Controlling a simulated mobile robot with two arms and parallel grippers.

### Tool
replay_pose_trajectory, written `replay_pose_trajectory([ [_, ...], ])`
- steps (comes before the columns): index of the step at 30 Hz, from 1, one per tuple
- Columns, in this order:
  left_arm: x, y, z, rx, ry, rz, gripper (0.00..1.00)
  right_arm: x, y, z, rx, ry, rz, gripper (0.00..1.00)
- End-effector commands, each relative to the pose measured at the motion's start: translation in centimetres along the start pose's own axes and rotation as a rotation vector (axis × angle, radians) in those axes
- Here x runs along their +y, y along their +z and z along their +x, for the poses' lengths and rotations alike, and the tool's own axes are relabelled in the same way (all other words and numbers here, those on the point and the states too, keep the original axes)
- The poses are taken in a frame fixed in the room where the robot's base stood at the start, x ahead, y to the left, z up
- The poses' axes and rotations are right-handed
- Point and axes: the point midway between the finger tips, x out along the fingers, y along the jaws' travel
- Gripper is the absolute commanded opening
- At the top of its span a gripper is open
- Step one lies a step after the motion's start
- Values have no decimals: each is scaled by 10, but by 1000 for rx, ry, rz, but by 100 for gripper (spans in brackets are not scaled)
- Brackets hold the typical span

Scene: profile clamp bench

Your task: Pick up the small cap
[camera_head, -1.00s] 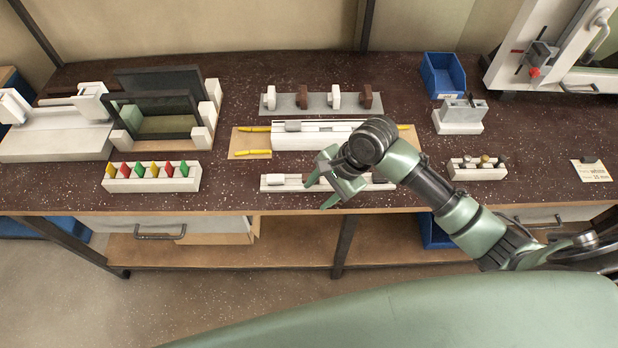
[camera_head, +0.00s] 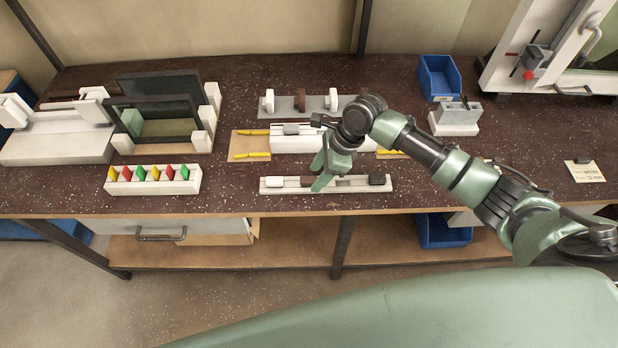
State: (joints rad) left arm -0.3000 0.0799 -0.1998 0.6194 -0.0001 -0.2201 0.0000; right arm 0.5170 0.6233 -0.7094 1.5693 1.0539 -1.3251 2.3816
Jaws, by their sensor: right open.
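I cannot tell which one is the small cap. My right gripper (camera_head: 320,175) is open and points down over the middle of this tray, hiding part of it. Its fingers are beside the brown piece; I cannot tell whether they touch it. My left gripper is out of view.
Behind the tray is a white rail fixture (camera_head: 290,142) with yellow tools beside it. A rack of coloured clips (camera_head: 152,182) stands left. A blue bin (camera_head: 440,76) stands at the back right. Bare bench lies left of the tray.

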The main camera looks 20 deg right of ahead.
Motion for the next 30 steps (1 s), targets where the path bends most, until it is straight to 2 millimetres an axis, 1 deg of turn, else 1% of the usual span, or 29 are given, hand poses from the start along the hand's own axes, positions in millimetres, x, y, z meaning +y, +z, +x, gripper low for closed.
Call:
replay_pose_trajectory([
  [3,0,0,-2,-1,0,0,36,0,0,9,0,0,-1,48],
  [10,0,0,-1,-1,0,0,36,0,0,11,1,-1,-2,48],
  [11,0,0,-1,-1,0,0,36,0,0,11,1,-1,-2,40],
  [12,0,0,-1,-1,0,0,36,0,0,11,1,-1,-2,29],
  [14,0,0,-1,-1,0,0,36,0,0,11,1,-1,-2,12],
  [15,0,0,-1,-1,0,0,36,0,0,11,1,-1,-2,1],
  [25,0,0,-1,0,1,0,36,0,0,10,0,-2,-2,0],
  [30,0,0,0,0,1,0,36,0,4,1,-1,-2,-3,0],
])
